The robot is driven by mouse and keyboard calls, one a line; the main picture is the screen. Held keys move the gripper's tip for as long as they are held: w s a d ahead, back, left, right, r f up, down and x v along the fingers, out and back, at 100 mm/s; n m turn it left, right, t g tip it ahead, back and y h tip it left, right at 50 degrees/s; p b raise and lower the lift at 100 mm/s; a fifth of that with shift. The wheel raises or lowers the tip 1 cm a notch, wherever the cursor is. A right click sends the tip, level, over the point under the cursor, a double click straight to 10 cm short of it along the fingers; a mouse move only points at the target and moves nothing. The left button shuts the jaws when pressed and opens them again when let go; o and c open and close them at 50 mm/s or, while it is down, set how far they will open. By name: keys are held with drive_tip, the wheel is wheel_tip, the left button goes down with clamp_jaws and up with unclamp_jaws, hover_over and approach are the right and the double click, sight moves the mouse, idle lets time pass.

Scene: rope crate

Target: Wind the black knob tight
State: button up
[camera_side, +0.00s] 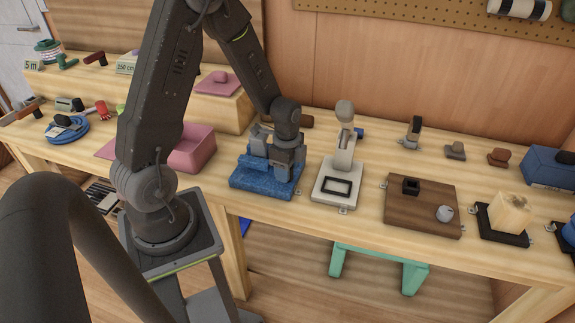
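My gripper (287,168) points down over the right part of a blue vise-like block (262,188) on the bench. The wrist and the grey parts around it hide where the fingertips end, so I cannot tell whether they touch anything. No black knob shows clearly on the blue block; one may be hidden behind my gripper. A dark brown board (395,213) to the right carries a small black square piece (411,186) and a pale grey round knob (445,213). I cannot tell whether the black piece is a knob.
A white lever press (327,194) stands close to the right of the blue block. A wooden block on a black base (510,214) and a blue box (549,168) are farther right. Bare bench lies between these.

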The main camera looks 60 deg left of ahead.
drive_tip(key=c, duration=0.8)
drive_tip(key=m, duration=0.7)
drive_tip(key=shift+m, duration=0.4)
drive_tip(key=m, duration=0.8)
drive_tip(key=shift+f, duration=0.1)
